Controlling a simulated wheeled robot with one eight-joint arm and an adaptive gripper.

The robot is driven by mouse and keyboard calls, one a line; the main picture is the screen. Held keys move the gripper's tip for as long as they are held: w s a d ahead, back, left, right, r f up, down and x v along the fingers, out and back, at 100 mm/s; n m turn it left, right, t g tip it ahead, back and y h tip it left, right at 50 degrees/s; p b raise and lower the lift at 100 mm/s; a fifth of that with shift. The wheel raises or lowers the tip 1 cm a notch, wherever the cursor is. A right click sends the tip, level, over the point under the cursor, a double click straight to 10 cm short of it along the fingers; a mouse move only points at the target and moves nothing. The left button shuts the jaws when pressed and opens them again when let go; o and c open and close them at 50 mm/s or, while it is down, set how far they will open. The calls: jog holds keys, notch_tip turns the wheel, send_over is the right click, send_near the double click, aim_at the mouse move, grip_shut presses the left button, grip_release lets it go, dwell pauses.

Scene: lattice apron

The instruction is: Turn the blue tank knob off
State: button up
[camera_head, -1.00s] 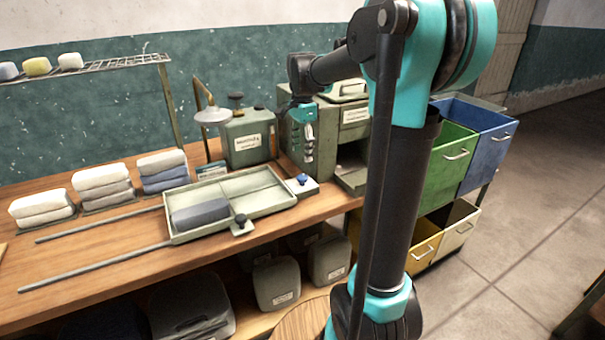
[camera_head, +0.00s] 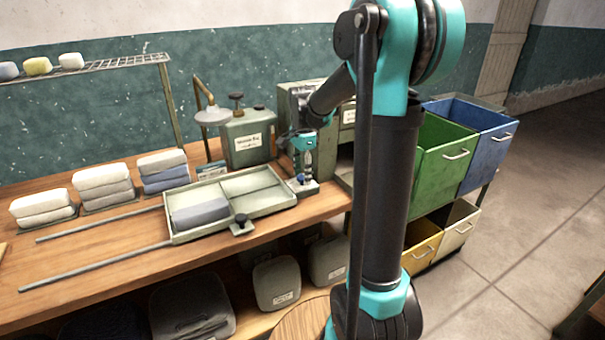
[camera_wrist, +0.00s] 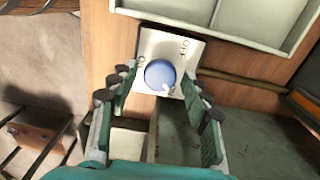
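A white mark on the knob points to the lower right in the wrist view. My gripper (camera_wrist: 159,82) is open, with one finger on each side of the knob; I cannot tell whether they touch it. In the head view my gripper (camera_head: 303,177) points down over the plate (camera_head: 313,187) at the bench's right end and largely hides the knob.
A divided tray (camera_head: 265,212) with a grey block stands just left of the plate, with a dark knob (camera_head: 241,220) at its front. A green tank (camera_head: 247,142) and a grey-green machine (camera_head: 290,100) stand behind. Coloured drawers (camera_head: 445,165) are at the right.

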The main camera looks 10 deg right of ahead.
jog(key=c, duration=0.9)
jog(key=shift+o, duration=0.2)
jog(key=shift+n, duration=0.3)
jog(key=n, duration=0.3)
jog(key=shift+n, duration=0.4)
jog(key=n, duration=0.4)
jog(key=shift+n, duration=0.3)
jog(key=n, duration=0.8)
jog(key=shift+n, duration=0.6)
